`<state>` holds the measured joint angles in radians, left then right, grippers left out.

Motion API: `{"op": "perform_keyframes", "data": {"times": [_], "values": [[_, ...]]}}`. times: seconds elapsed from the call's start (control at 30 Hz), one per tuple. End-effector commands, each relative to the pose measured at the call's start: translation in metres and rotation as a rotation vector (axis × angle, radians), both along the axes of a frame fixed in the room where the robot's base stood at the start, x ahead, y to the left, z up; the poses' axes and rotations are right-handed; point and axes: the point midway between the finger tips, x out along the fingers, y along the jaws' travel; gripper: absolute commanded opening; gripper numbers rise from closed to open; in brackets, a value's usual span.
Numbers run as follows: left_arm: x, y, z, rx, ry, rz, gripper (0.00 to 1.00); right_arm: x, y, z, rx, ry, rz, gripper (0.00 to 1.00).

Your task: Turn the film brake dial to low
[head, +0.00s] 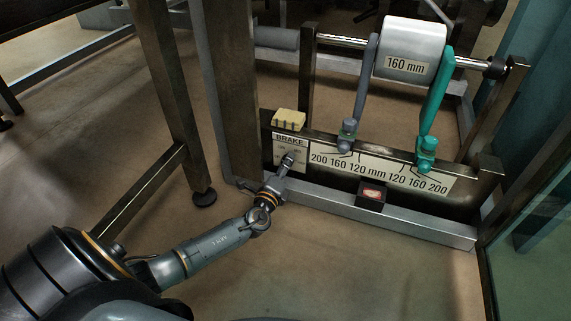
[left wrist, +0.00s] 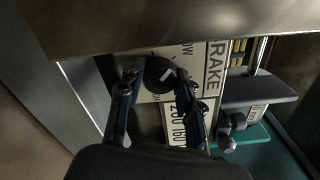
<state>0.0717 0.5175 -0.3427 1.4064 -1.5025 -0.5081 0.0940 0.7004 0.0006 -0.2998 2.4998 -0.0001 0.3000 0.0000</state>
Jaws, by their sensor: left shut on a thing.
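The BRAKE label plate (head: 290,142) sits at the left end of the dark rail in the head view. My left gripper (head: 288,161) reaches it from the lower left and covers most of the dial there. In the left wrist view the dark round brake dial (left wrist: 158,76) with a white pointer mark lies between the two fingers of my left gripper (left wrist: 157,85), which is shut on it. The BRAKE plate (left wrist: 213,70) appears sideways, with letters "OW" partly visible by the dial. Which setting the pointer marks is unclear. My right gripper is in neither view.
A scale plate (head: 375,172) with width numbers runs right of the dial. Grey (head: 349,130) and teal (head: 428,142) guide arms stand over it, beside a 160 mm roll (head: 410,48). A yellow block (head: 289,119) sits above the BRAKE plate. A dark post (head: 232,90) stands left.

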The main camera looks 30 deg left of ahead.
Motion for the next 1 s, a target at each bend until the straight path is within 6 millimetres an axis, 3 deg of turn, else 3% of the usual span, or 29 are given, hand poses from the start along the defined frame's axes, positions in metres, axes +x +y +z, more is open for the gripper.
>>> {"op": "perform_keyframes", "data": {"times": [0.4,0.97,1.0], "values": [[0.0,-0.001,-0.0008,0.183,0.046,-0.002,0.03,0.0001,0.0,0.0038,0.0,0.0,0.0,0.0],[0.0,-0.0011,-0.0013,0.207,0.053,-0.003,0.03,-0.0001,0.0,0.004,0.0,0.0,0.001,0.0],[0.0,-0.0012,-0.0013,0.207,0.053,-0.003,0.43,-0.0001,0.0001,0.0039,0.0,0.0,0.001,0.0]]}}
